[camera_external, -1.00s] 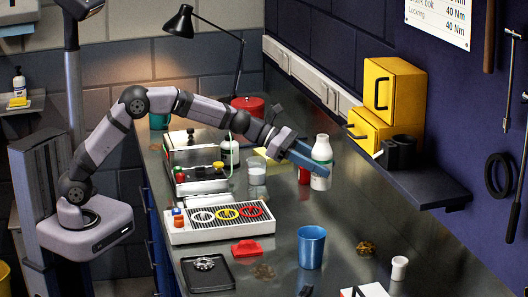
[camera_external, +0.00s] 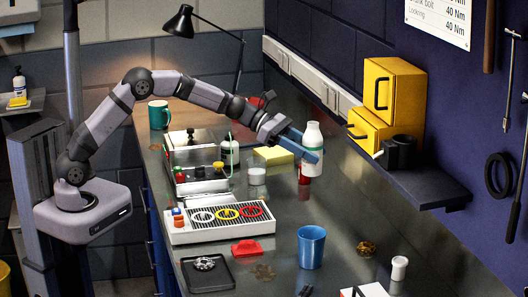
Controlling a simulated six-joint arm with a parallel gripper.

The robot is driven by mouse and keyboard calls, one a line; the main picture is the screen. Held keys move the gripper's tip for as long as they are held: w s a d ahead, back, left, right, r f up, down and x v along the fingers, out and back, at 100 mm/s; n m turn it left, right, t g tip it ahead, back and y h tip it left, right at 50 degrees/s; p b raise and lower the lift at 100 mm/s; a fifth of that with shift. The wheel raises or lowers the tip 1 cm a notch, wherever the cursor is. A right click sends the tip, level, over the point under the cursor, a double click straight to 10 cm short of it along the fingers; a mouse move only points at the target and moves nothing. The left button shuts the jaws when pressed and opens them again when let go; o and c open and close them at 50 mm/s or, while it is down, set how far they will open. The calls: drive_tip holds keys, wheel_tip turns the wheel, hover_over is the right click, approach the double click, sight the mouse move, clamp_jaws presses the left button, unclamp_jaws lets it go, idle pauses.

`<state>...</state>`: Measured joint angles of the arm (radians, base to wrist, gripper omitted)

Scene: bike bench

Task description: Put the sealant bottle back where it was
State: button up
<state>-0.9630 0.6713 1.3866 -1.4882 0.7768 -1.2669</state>
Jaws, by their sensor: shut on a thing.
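The sealant bottle (camera_external: 313,133) is white with a green-marked label and stands upright at the right of the bench's far half. My gripper (camera_external: 309,149) has long blue fingers and reaches it from the left. It is shut on the bottle at mid-height, and the fingers hide part of the label. I cannot tell whether the bottle's base touches the bench or hangs just above it.
A yellow block (camera_external: 274,155) and a small beaker (camera_external: 257,176) are left of the bottle. A blue cup (camera_external: 311,247) stands nearer the front. The yellow cabinet (camera_external: 394,90) and dark shelf (camera_external: 430,188) are at the right wall. Bench between bottle and blue cup is clear.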

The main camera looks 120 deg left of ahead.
drive_tip(key=shift+w+d+r+m+h, duration=0.15)
drive_tip(key=shift+d+r+m+h, duration=0.2)
drive_tip(key=shift+d+m+h, duration=0.3)
drive_tip(key=shift+f+p, duration=0.8)
drive_tip(key=shift+f, duration=4.2)
drive_tip(key=shift+f, duration=0.15)
drive_tip(key=o, duration=1.2)
drive_tip(key=shift+r, duration=0.2)
drive_tip(key=shift+s, duration=0.3)
drive_tip(key=b+v, duration=0.3)
drive_tip(key=v, duration=0.8)
drive_tip(key=shift+s+r, duration=0.1)
drive_tip(key=shift+s, duration=0.15)
